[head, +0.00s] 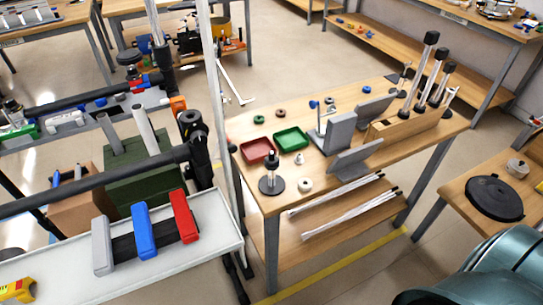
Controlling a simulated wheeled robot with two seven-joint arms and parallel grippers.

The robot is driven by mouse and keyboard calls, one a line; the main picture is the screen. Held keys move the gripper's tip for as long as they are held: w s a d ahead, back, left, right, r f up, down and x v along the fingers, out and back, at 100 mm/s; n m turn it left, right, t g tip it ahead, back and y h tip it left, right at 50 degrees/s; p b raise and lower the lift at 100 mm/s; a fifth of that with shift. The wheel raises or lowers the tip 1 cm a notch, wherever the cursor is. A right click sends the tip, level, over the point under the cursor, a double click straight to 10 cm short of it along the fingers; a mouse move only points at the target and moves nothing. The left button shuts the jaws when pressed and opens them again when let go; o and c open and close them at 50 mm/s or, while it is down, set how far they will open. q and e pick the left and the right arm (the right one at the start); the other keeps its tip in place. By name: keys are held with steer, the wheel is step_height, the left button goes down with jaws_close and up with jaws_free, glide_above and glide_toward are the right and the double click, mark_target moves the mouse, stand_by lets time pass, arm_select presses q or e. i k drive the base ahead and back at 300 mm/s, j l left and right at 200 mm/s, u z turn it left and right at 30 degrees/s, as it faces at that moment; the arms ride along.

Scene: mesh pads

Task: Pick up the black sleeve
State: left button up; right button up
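I cannot tell for certain which black piece is the sleeve. A dark flat piece (123,246) lies on the white shelf at the lower left, partly covered by a grey pad (102,246), a blue pad (144,231) and a red pad (184,216). Black cylindrical tops (431,38) sit on upright silver rods in a wooden block at the right of the wooden table. Neither of my grippers shows in the head view.
The wooden table (350,102) holds a red tray (257,151), a green tray (291,139), grey stands and small rings. Silver rods (340,205) lie on its lower shelf. A white post (213,95) stands beside the white shelf (215,236). A black disc (494,198) lies at right.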

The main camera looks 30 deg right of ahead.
mark_target(270, 160)
steer(key=z, duration=1.7)
steer(key=k+j, duration=0.4)
steer(key=k+z, duration=0.05)
steer(key=k, duration=0.05)
